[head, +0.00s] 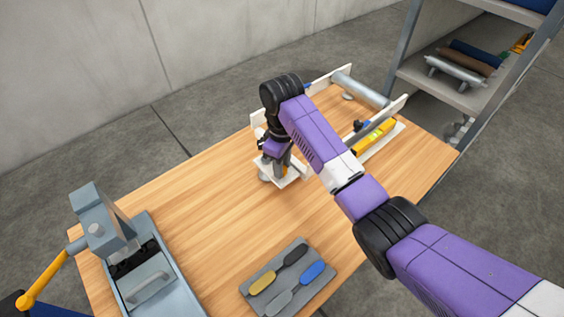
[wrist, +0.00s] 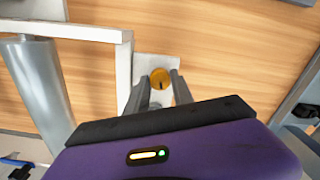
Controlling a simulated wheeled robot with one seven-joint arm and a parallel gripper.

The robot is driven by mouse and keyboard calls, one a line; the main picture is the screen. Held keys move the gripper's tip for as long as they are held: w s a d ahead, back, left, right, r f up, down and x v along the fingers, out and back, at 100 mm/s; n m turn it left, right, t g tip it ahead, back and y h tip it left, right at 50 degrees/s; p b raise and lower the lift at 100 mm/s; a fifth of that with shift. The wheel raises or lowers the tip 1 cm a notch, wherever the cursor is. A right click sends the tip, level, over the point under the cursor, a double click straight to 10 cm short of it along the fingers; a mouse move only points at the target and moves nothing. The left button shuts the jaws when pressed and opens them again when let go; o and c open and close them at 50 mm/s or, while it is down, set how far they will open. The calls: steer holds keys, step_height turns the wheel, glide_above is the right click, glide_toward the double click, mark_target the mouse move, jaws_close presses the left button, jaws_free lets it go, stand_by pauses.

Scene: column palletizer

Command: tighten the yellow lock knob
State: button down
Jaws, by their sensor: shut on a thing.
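The yellow lock knob (wrist: 160,78) sits on a white plate (wrist: 150,66) at the corner of a white frame. It is round, with a dark mark on its face. My gripper (wrist: 160,80) has a fingertip on each side of it and is shut on it. In the head view my gripper (head: 283,166) points down at the white plate (head: 290,182), and a little yellow shows between the fingers. My arm hides part of the frame there.
The white frame (head: 343,74) holds a grey roller (head: 360,88). A yellow level (head: 374,136) lies on its right part. A grey tray of tools (head: 245,297) lies at the front, and a grey-blue press (head: 105,222) stands at the left. The table's middle (head: 215,205) is clear.

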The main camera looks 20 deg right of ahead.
steer(key=shift+m, duration=1.7)
steer(key=c, duration=1.1)
jaws_free()
steer(key=shift+r, duration=0.1)
steer(key=r, duration=0.6)
steer(key=shift+w+d+r, duration=0.1)
steer(key=shift+w+r, duration=0.1)
steer(key=shift+r, duration=0.1)
steer(key=shift+s+r, duration=0.15)
steer(key=shift+r, duration=0.35)
